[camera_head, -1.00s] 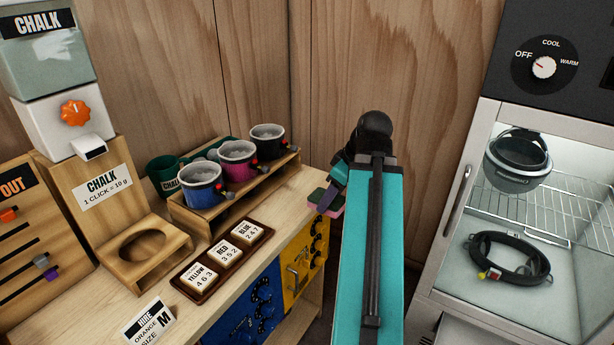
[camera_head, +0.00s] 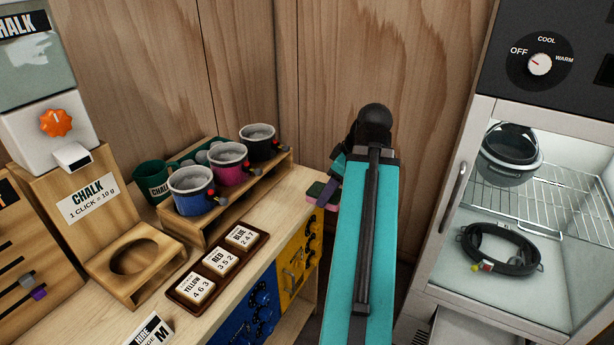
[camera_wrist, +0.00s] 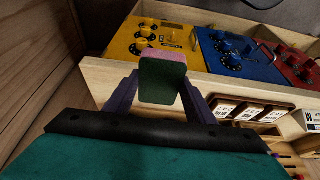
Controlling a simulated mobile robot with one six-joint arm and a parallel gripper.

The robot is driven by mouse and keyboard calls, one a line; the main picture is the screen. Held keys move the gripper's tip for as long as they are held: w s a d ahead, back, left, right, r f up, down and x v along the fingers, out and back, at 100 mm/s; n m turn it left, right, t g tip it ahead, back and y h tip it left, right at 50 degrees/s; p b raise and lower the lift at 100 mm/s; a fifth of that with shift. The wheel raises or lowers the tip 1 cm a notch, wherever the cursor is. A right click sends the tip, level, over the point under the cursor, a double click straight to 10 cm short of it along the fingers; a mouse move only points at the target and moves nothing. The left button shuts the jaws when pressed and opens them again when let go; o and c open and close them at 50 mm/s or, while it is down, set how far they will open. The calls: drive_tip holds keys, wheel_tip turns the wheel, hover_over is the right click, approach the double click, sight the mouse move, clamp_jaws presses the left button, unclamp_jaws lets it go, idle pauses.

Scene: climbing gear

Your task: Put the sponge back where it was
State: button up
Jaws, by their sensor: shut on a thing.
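The sponge (camera_wrist: 164,78) has a dark green face and a pink side. In the wrist view it sits between the two purple fingers of my gripper (camera_wrist: 160,95), which is shut on it. In the head view the sponge (camera_head: 316,192) shows partly, beside the right end of the wooden counter. My gripper (camera_head: 326,190) is there too, mostly hidden behind my teal arm. I cannot tell whether the sponge touches the counter.
The wooden counter (camera_head: 262,262) holds a tray of code tiles (camera_head: 217,262), a rack of chalk cups (camera_head: 228,165) and a chalk dispenser (camera_head: 55,135). Yellow (camera_head: 297,262) and blue (camera_head: 248,318) boxes sit below. A glass-fronted cabinet (camera_head: 465,190) stands at right.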

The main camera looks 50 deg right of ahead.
drive_tip(key=shift+w+r+p, duration=0.1)
drive_tip(key=shift+r+p, duration=0.05)
drive_tip(key=shift+p, duration=0.2)
drive_tip(key=shift+w+d+p, duration=0.25)
drive_tip(key=shift+w+p, duration=0.1)
drive_tip(key=shift+p, duration=0.7)
drive_tip(key=shift+w+p, duration=0.1)
drive_tip(key=shift+p, duration=0.25)
drive_tip(key=shift+w+d+p, duration=0.15)
drive_tip(key=shift+w+p, duration=0.15)
drive_tip(key=shift+p, duration=0.75)
drive_tip(key=shift+w+p, duration=0.2)
drive_tip(key=shift+p, duration=0.7)
drive_tip(key=w+d+p, duration=0.1)
drive_tip(key=w+d, duration=0.1)
drive_tip(key=w, duration=0.2)
drive_tip(key=w+d+f+p, duration=0.1)
drive_tip(key=w, duration=0.3)
drive_tip(key=w+d+p, duration=0.1)
drive_tip(key=w+d, duration=0.1)
drive_tip(key=w, duration=0.2)
drive_tip(key=shift+w+d+f+p, duration=0.1)
drive_tip(key=shift+d+f+p, duration=0.25)
drive_tip(key=shift+f, duration=0.05)
drive_tip(key=shift+f+p, duration=0.85)
drive_tip(key=shift+f, duration=0.95)
